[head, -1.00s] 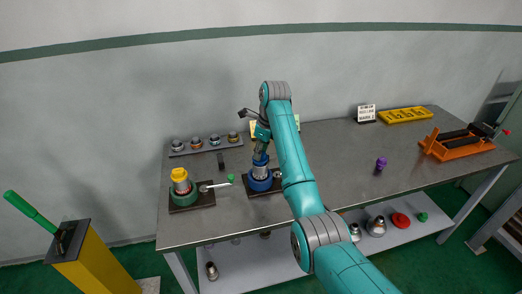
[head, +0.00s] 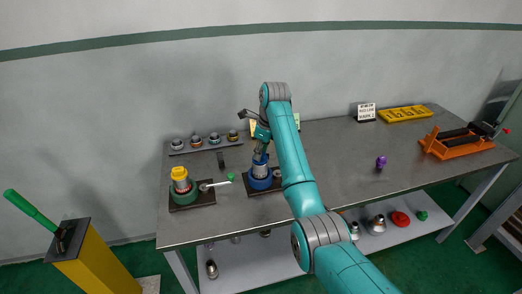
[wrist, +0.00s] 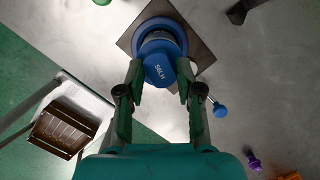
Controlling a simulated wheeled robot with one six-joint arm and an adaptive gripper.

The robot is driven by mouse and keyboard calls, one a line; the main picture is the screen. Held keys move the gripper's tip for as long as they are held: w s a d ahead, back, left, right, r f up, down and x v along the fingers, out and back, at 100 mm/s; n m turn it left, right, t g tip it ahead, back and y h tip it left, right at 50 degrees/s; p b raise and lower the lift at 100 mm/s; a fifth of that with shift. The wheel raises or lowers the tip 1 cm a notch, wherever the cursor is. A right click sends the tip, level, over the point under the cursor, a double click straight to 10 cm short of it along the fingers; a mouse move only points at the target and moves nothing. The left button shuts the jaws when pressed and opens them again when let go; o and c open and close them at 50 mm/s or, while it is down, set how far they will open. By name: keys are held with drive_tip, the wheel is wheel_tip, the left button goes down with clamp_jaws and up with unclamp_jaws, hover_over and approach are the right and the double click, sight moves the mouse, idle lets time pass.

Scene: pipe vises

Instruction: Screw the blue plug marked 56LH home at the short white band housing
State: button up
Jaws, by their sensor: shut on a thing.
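The blue plug (wrist: 159,71) marked 56LH is between the fingers of my gripper (wrist: 158,82) in the wrist view. My gripper is shut on it, and in the head view my gripper (head: 261,143) points down over the blue vise. The plug sits at the mouth of a metallic housing (head: 260,168) held in the blue ring vise (head: 259,182). The vise is on a dark base plate (wrist: 203,51). I cannot tell how deep the plug sits, and the housing's band is too small to make out.
A rack (head: 205,145) with several fittings is behind. A purple plug (head: 381,161), an orange vise (head: 456,141) and a yellow tray (head: 405,114) are to the right. The tabletop (head: 335,165) right of the arm is mostly clear.

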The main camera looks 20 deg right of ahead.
drive_tip(key=shift+f, duration=0.15)
drive_tip(key=o, duration=1.2)
